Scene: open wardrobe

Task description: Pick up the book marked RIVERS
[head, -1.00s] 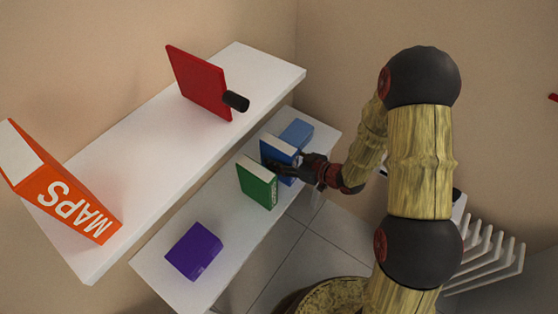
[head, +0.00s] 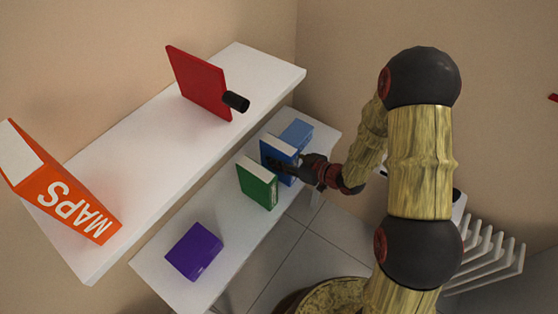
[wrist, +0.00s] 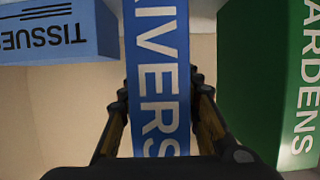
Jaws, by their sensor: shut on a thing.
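The blue book marked RIVERS (wrist: 157,60) stands upright, its spine facing my wrist camera; the first letter is cut off at the top. In the head view the same blue book (head: 278,150) stands on the lower shelf. My gripper (head: 300,166) is at its spine. In the wrist view my gripper's fingers (wrist: 160,105) are on the two sides of the book, shut on it. The lower end of the spine is hidden behind my gripper's body.
A green book marked GARDENS (wrist: 275,80) stands beside it, with a narrow gap. A blue TISSUES box (wrist: 60,35) is on the other side. A purple book (head: 194,251) lies on the lower shelf (head: 232,222). The upper shelf (head: 150,140) overhangs, holding a red object (head: 198,82) and the MAPS book (head: 60,185).

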